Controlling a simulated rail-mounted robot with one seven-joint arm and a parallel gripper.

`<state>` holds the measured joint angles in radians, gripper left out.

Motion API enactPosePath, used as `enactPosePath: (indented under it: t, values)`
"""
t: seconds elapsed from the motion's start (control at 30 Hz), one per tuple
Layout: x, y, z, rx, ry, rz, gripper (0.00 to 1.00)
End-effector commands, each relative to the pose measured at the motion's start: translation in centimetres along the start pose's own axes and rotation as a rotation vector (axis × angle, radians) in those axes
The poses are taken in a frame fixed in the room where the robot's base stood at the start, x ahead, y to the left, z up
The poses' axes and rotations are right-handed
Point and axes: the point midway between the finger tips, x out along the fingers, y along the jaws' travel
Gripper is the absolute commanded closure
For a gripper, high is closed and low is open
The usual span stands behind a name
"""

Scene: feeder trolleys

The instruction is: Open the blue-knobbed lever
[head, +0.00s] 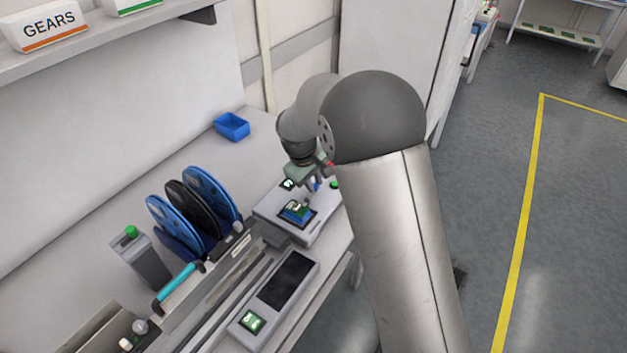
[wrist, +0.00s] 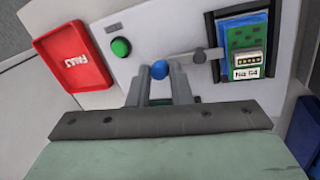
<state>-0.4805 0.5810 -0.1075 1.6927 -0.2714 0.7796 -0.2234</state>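The blue knob (wrist: 159,69) sits on the end of a grey lever (wrist: 207,55) on a light grey test station. The lever runs right from the knob to the edge of a dark recess. Whether a finger touches the knob cannot be told. In the head view my gripper (head: 312,187) is over the station (head: 270,212), beside the board (head: 296,211), and largely hides the lever.
A green button (wrist: 121,47) and a red tray marked FAILS (wrist: 73,57) lie left of the knob in the wrist view. On the bench are blue and black reels (head: 193,208), a turquoise handle (head: 176,287) and a blue bin (head: 232,126).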

Motion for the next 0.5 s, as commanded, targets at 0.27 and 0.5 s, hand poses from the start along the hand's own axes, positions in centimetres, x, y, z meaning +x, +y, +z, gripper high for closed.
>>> enactPosePath:
  t: [0.27, 0.5]
  values:
    - [0.00, 0.02, 0.03, 0.013, -0.003, 0.001, 1.00]
    - [0.11, 0.10, 0.34, 0.102, -0.028, 0.001, 1.00]
